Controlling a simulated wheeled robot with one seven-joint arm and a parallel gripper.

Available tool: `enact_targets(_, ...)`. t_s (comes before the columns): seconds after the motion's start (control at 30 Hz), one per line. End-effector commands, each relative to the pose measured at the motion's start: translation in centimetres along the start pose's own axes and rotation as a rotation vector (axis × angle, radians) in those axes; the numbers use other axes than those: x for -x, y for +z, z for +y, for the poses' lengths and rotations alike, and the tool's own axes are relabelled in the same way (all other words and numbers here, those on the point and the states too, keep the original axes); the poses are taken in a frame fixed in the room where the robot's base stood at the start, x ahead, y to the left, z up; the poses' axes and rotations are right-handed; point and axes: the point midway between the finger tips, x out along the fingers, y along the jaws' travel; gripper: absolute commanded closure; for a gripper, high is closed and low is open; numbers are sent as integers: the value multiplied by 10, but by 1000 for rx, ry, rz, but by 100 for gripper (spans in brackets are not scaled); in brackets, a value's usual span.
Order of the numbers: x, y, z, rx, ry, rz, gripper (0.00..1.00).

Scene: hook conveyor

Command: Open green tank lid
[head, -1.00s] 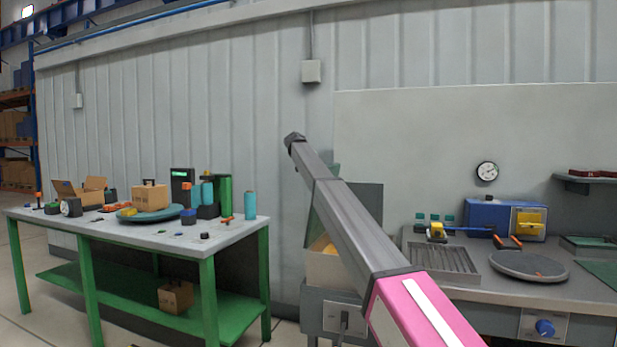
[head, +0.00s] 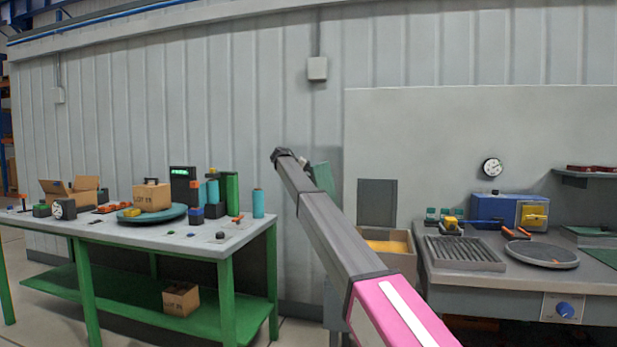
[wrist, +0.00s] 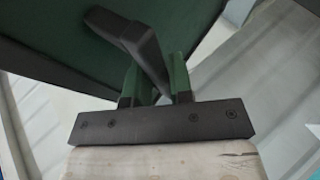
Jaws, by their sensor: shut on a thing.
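The dark green lid (wrist: 70,50) fills the upper left of the wrist view, with a black bar handle (wrist: 128,32) on it. My gripper (wrist: 156,72) is shut on this handle, one green finger on each side. In the head view a small piece of green panel, apparently the lid (head: 323,176), shows beside the end of my arm, raised and tilted.
A green-legged table (head: 240,236) with boxes, bottles and small parts stands left. A grey workbench (head: 520,283) with a slotted tray, round plate and blue device (head: 490,208) stands right. A dark panel (head: 377,202) stands behind the tank, before the corrugated wall.

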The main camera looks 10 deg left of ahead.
Motion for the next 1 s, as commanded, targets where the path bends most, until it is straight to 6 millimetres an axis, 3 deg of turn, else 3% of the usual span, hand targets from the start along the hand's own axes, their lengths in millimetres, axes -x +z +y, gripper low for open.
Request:
enact_targets(0.03, -2, 2, -9, 5, -11, -7, 100)
enact_targets(0.33, 0, 0, -10, 6, -11, -3, 100)
enact_targets(0.37, 1, -1, -10, 6, -11, -2, 73)
enact_targets(0.4, 1, -1, -10, 6, -10, -2, 60)
enact_targets(1.0, 2, -3, -4, 3, -7, 2, 60)
